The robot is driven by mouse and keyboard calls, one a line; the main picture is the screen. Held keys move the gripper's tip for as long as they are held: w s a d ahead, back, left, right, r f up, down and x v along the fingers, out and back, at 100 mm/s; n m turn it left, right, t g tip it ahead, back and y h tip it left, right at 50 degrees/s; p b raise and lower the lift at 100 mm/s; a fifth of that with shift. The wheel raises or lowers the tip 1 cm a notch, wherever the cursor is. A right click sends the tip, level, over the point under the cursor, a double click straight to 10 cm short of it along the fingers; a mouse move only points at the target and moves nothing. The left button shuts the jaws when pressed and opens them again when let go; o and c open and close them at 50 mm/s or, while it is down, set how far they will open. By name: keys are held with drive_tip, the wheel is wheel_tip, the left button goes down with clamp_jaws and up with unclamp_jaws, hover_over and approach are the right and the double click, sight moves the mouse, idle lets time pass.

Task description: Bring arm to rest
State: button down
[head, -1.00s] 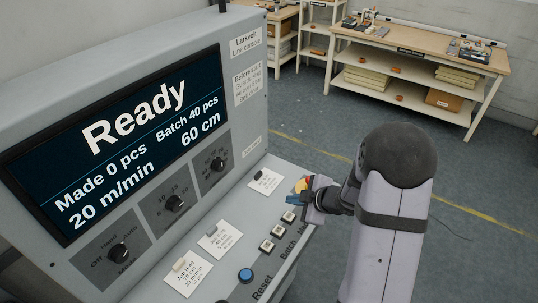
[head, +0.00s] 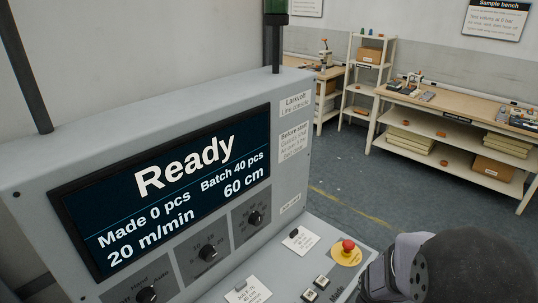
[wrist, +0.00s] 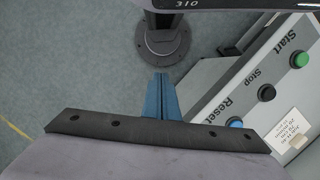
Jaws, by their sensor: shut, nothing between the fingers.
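My gripper (wrist: 161,80) shows in the wrist view as blue fingers held together with nothing between them. It is over the floor to the left of the console panel (wrist: 232,98), apart from the buttons. In the head view a part of my arm (head: 455,268) fills the bottom right corner, and the fingers are out of view there. The line console (head: 185,108) stands at the left, and its screen (head: 180,185) reads Ready, Made 0 pcs, Batch 40 pcs, 20 m/min, 60 cm.
A red stop knob (head: 348,246) on a yellow base is close to my arm. The wrist view shows green Start (wrist: 299,60), black Stop (wrist: 267,93) and blue Reset (wrist: 235,122) buttons. A sample bench (head: 460,120) and a shelf (head: 366,80) stand behind. Open floor (head: 345,185) lies between.

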drive_tip(key=w+a+r+n+t, duration=0.2)
drive_tip(key=w+a+r+t, duration=0.1)
drive_tip(key=w+a+r, duration=0.1)
drive_tip(key=shift+a+r, duration=0.6)
drive_tip(key=shift+a, duration=0.05)
drive_tip(key=shift+w, duration=0.1)
idle(0.5)
